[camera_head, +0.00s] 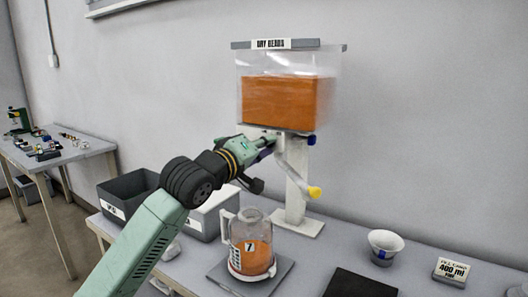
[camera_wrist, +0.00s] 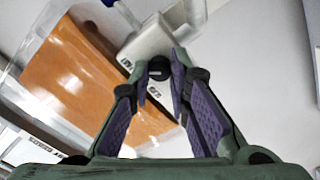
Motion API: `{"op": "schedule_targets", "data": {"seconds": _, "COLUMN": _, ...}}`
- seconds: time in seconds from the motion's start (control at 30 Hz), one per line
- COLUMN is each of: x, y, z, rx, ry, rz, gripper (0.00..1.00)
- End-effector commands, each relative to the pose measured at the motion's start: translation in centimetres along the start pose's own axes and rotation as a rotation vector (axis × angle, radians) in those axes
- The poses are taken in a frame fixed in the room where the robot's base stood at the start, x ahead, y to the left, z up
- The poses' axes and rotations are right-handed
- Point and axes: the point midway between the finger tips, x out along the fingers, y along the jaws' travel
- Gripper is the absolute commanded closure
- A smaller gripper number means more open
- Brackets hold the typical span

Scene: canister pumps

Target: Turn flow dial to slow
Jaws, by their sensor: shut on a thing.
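The clear dispenser bin (camera_head: 287,105), labelled "DRY BEADS", holds orange beads and stands on a white post (camera_head: 297,190). Under it, my gripper (camera_head: 268,143) reaches the front of the valve area; the dial is hidden there in the head view. In the wrist view, the black round flow dial (camera_wrist: 159,68) sits on a pale valve body (camera_wrist: 146,42), with small labels around it too small to read surely. My gripper (camera_wrist: 164,66) is shut on the dial, one purple-padded finger on each side.
A clear pitcher (camera_head: 249,233) marked 7, with orange contents, stands on a grey plate (camera_head: 224,276) below and left of the spout. A white cup (camera_head: 385,243), a "400 ml" sign (camera_head: 453,269), a black mat (camera_head: 360,284) and grey bins (camera_head: 134,194) share the bench.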

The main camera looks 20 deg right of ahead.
Motion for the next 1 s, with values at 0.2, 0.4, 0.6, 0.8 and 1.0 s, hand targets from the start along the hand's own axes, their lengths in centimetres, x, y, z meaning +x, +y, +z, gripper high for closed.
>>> {"op": "schedule_targets", "data": {"seconds": 0.2, "x": -0.02, "y": -0.51, "z": 0.41, "rx": -0.175, "ry": 0.002, "rz": 0.002, "gripper": 1.00}}
{"op": "schedule_targets", "data": {"seconds": 0.4, "x": -0.01, "y": -0.49, "z": 0.43, "rx": -0.366, "ry": 0.000, "rz": 0.001, "gripper": 1.00}}
{"op": "schedule_targets", "data": {"seconds": 0.6, "x": -0.03, "y": -0.46, "z": 0.34, "rx": -0.556, "ry": 0.001, "rz": 0.002, "gripper": 1.00}}
{"op": "schedule_targets", "data": {"seconds": 0.8, "x": -0.02, "y": -0.44, "z": 0.32, "rx": -0.747, "ry": 0.000, "rz": 0.001, "gripper": 1.00}}
{"op": "schedule_targets", "data": {"seconds": 1.0, "x": -0.03, "y": -0.40, "z": 0.32, "rx": -0.937, "ry": 0.000, "rz": 0.001, "gripper": 1.00}}
